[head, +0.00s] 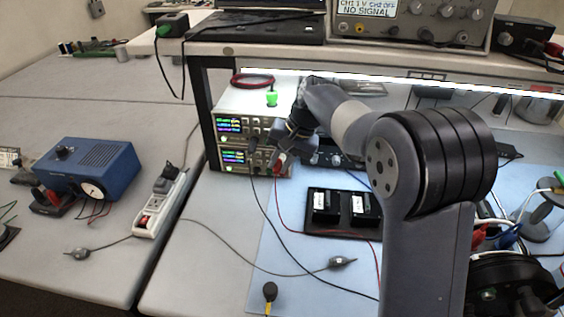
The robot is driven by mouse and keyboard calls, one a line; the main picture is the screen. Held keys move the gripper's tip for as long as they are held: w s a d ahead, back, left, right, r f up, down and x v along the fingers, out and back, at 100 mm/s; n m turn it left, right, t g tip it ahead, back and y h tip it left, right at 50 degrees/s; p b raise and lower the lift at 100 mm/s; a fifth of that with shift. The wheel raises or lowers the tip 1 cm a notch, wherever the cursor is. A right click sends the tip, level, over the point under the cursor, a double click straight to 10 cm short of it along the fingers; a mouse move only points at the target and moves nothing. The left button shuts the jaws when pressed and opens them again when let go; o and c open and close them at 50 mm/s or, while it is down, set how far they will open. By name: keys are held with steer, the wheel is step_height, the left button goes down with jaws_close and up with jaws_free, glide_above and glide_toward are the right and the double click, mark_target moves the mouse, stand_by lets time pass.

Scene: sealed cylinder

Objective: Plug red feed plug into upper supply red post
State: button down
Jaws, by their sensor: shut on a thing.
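The upper supply (232,125) is the top one of two stacked power supplies under the shelf, with a lit coloured display. The lower supply (232,158) sits directly beneath it. My gripper (281,157) is at the right end of their fronts, shut on the red feed plug (279,166). The plug shows only as a small red patch, and its red lead hangs down from it onto the blue mat. My wrist and gripper cover the right part of the supply fronts. The upper supply's red post cannot be made out, nor whether the plug touches it.
A black lead (262,205) hangs from the supplies across the blue mat (277,268). A black tray with two modules (325,208) lies to the right. A white power strip (160,205) lies left.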

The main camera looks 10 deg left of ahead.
steer(key=shift+w+a+p, duration=0.15)
steer(key=shift+w+p, duration=1.25)
steer(key=shift+w, duration=1.4)
steer(key=shift+p, duration=0.65)
steer(key=shift+w+p, duration=0.35)
steer(key=shift+p, duration=0.05)
stand_by(0.3)
